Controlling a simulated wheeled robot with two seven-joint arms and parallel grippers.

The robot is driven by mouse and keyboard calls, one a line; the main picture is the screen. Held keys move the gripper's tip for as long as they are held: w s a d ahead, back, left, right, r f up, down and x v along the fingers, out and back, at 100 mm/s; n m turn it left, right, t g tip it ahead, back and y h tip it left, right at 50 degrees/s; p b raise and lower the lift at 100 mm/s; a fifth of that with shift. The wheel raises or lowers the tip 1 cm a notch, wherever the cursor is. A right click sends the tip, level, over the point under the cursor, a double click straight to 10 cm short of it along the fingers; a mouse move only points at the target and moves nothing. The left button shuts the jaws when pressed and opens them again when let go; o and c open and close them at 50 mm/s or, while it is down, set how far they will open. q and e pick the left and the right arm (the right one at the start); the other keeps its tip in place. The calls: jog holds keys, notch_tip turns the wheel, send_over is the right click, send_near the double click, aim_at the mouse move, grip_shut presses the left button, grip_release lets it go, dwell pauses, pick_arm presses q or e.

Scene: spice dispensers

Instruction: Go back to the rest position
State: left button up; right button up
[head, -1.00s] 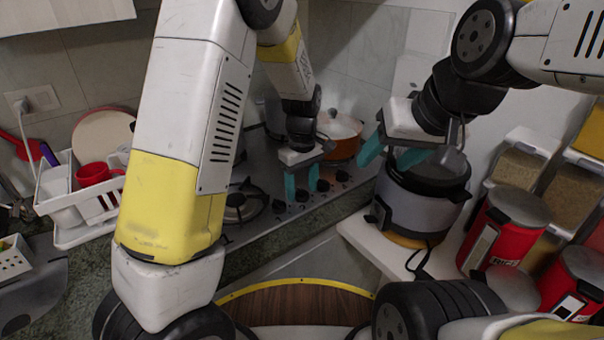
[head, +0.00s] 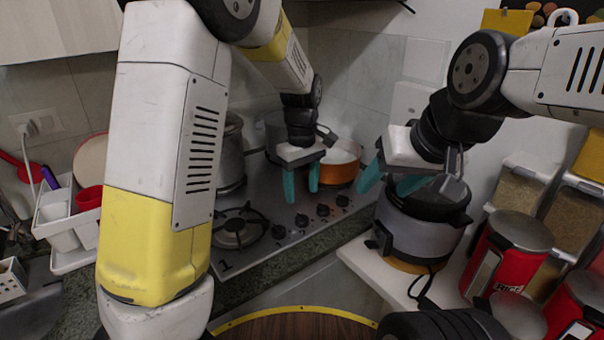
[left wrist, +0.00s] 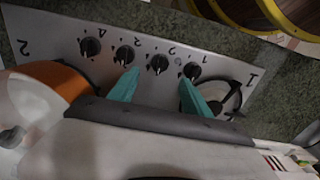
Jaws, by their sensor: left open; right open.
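My left gripper (head: 301,184) has two teal fingers, apart and empty, in front of the orange pot at the stove. In the left wrist view its fingers (left wrist: 156,90) show spread over the stove's knob panel, with nothing between them. My right gripper (head: 392,180) is open, its teal fingers over the grey rice cooker (head: 410,238) on the white shelf. Whether the right fingers touch the cooker's dark top is unclear. No object shows in either gripper.
The stove (head: 262,246) has several black knobs. An orange pot (head: 340,172) stands behind my left gripper. Red canisters (head: 500,262) and clear dispensers (head: 520,185) crowd the right. A white dish rack (head: 62,225) with a red cup (head: 88,197) is at left.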

pick_arm(q)
jog(key=s+a+r+m+t+h, duration=0.1)
jog(key=s+a+r+m+t, duration=0.2)
jog(key=s+a+r, duration=0.4)
jog(key=s+a+r+m+t+h, duration=0.1)
jog(key=s+a+r+m+t, duration=0.2)
jog(key=s, duration=1)
jog(key=a+r+m, duration=0.2)
jog(key=a+r, duration=0.2)
jog(key=shift+a, duration=0.15)
